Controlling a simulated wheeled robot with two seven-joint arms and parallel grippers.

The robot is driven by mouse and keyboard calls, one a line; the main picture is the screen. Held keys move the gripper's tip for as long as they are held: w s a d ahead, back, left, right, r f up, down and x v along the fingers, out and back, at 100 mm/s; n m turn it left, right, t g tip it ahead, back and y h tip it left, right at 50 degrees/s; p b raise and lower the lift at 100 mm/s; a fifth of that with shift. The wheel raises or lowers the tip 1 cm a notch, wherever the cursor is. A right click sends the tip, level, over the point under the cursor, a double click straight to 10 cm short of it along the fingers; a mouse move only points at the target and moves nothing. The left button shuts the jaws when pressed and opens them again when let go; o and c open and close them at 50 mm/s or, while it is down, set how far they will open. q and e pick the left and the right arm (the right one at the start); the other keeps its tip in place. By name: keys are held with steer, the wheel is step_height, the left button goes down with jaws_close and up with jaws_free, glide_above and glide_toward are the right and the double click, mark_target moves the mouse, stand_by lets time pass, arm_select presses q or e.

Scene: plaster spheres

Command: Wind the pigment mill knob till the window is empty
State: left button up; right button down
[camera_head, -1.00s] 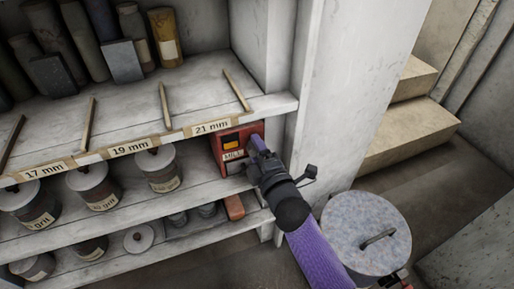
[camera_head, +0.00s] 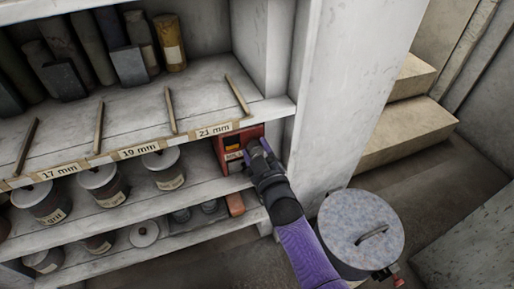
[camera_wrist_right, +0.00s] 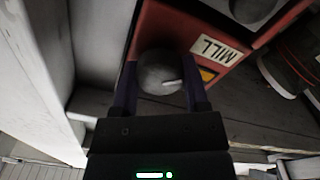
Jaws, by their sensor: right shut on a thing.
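The red pigment mill (camera_head: 225,161) stands on the middle shelf against the pillar, with a pale "MILL" label that also shows in the wrist view (camera_wrist_right: 215,50). Its small window (camera_head: 232,147) shows an orange-yellow patch in a dark frame; part of the yellow window (camera_wrist_right: 207,76) shows in the wrist view. My right gripper (camera_head: 255,150) is at the mill's right front. In the wrist view its fingers are shut on the round grey knob (camera_wrist_right: 158,70), which has a pale pointer mark. The gripper hides the knob in the head view. My left gripper is not in view.
Lidded jars (camera_head: 163,168) stand left of the mill. A reddish block (camera_head: 235,204) lies on the shelf below. A white pillar (camera_head: 325,90) rises close right of my arm, and a lidded speckled drum (camera_head: 350,222) stands beside my forearm.

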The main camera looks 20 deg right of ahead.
steer(key=m, duration=0.2)
steer(key=shift+m+p, duration=0.3)
steer(key=shift+p, duration=0.05)
steer(key=shift+m, duration=0.4)
steer(key=shift+m, duration=0.3)
steer(key=c, duration=0.5)
jaws_free()
steer(key=shift+c, duration=0.2)
steer(key=o, duration=0.4)
steer(key=shift+o, duration=0.2)
steer(key=shift+s, duration=0.1)
